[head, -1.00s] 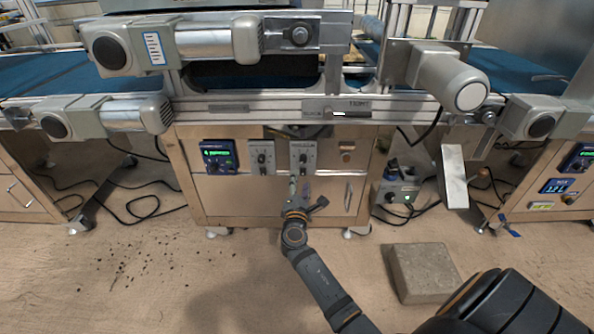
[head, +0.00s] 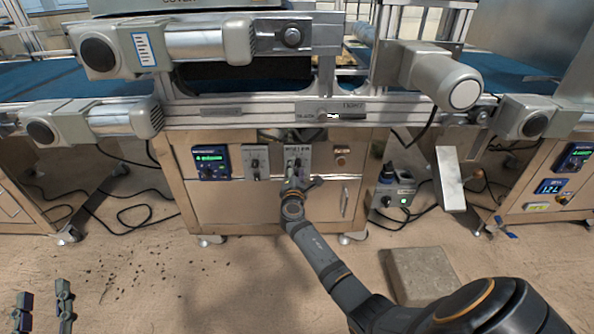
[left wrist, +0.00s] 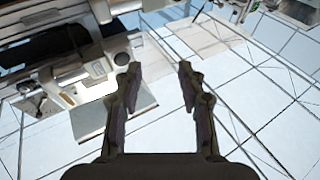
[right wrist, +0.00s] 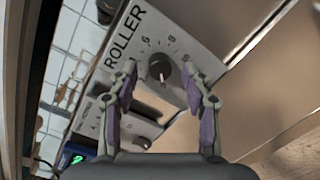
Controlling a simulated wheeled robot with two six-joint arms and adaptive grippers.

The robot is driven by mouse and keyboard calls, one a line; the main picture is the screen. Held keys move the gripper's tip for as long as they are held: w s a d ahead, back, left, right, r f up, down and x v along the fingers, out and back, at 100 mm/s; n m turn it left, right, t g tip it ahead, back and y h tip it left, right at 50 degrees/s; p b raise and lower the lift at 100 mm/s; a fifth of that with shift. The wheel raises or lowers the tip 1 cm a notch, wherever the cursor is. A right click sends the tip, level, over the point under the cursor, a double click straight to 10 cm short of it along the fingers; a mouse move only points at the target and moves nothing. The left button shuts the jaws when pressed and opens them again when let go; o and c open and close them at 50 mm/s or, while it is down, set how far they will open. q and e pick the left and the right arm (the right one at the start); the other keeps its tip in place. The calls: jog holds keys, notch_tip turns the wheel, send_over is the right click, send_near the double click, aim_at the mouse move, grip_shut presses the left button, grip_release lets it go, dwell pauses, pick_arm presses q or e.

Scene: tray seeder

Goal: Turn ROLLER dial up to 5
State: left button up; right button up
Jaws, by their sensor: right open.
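The ROLLER panel is a grey plate (head: 299,150) on the front of the cabinet in the head view. In the right wrist view its ROLLER label and black dial (right wrist: 162,68) with a light pointer mark and printed numbers show clearly; I cannot tell its exact setting. My right gripper (right wrist: 160,66) is open, with its fingertips on either side of the dial in that view. I cannot tell whether they touch it. In the head view the right gripper (head: 298,184) is just in front of the panel. My left gripper (head: 45,296) is open and empty at lower left, over the floor.
A similar grey panel with knobs (head: 255,163) and a blue unit with a green display (head: 211,162) sit left of the ROLLER panel. A conveyor rail (head: 230,114) and motors (head: 455,82) overhang the cabinet. A concrete block (head: 420,274) lies on the floor at right.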

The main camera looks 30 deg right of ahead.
pick_arm(q)
jog(key=shift+s+r+t, duration=0.15)
jog(key=shift+r+t, duration=0.35)
jog(key=shift+r, duration=0.4)
pick_arm(e)
jog(key=shift+w+d, duration=0.2)
jog(key=shift+w, duration=0.05)
grip_shut()
